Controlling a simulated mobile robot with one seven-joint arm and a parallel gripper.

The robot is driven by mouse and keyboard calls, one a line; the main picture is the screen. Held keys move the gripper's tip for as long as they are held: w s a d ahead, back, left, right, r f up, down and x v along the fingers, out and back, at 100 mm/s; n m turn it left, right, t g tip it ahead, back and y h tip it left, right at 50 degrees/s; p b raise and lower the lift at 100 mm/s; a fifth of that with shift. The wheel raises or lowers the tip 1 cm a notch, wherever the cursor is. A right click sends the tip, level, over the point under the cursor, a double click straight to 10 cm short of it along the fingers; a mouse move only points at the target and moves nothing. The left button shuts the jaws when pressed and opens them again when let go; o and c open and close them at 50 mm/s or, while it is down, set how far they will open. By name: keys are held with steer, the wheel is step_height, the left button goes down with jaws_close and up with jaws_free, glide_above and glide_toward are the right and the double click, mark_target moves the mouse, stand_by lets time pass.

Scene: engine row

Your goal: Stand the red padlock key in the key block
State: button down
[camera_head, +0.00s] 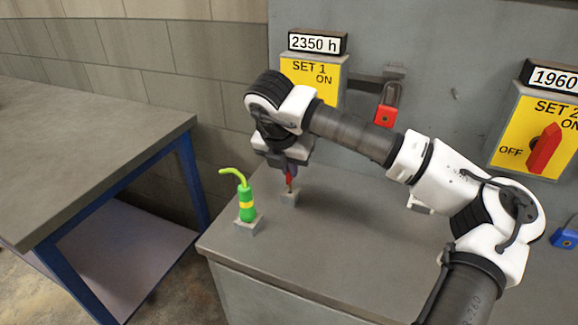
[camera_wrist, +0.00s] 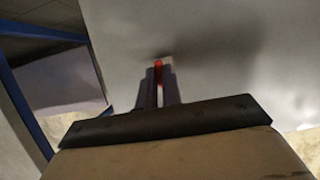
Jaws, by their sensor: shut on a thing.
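My gripper (camera_head: 290,170) points down over the grey cabinet top and is shut on the red padlock key (camera_head: 289,178). The key is upright, its thin shank pointing down at the small grey key block (camera_head: 290,197). The shank's lower end meets the top of the block in the picture; I cannot tell whether it is inside the hole. In the wrist view the red key (camera_wrist: 158,76) shows between the fingers, with part of the block (camera_wrist: 168,64) behind it. The red padlock (camera_head: 386,116) hangs on the hasp by the SET 1 panel.
A green bottle (camera_head: 246,205) with a bent spout stands in a holder (camera_head: 249,227) left of the key block, close to the cabinet's edge. A workbench (camera_head: 90,140) is at left. A SET 2 panel (camera_head: 535,135) and blue padlock (camera_head: 565,238) are at right.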

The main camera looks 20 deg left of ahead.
mark_target(288, 173)
steer(key=shift+f+b, duration=1.65)
steer(key=shift+b, duration=0.2)
steer(key=c, duration=1.5)
jaws_free()
steer(key=b+v, duration=0.2)
steer(key=v, duration=1.2)
steer(key=shift+f, duration=0.1)
